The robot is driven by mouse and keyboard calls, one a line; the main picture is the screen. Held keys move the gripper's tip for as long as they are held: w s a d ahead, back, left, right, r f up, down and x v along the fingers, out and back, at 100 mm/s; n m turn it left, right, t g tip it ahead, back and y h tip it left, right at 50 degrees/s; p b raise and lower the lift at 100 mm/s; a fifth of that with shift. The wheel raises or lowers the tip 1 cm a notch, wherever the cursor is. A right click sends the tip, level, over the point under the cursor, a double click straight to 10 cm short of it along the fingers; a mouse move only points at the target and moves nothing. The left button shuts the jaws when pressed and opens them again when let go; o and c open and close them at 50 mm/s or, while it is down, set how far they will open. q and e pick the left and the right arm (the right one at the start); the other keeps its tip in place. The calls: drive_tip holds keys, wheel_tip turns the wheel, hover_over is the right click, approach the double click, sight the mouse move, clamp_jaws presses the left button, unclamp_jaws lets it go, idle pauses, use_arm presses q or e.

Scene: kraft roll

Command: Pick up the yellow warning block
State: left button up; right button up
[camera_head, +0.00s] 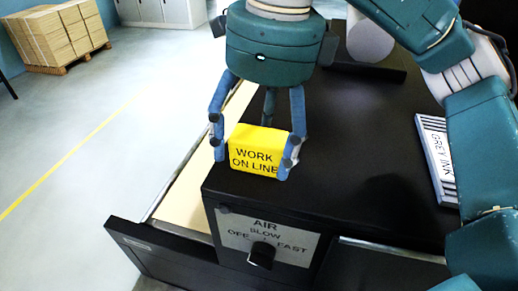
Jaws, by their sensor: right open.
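I cannot tell whether the fingers touch the block. My left gripper does not show.
A panel with a dark knob (261,254) is on the front face below the block. An open drawer (165,250) sticks out at left. Stacked cartons (58,38) stand far back on a pallet.

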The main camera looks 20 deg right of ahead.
drive_tip(key=c, duration=1.3)
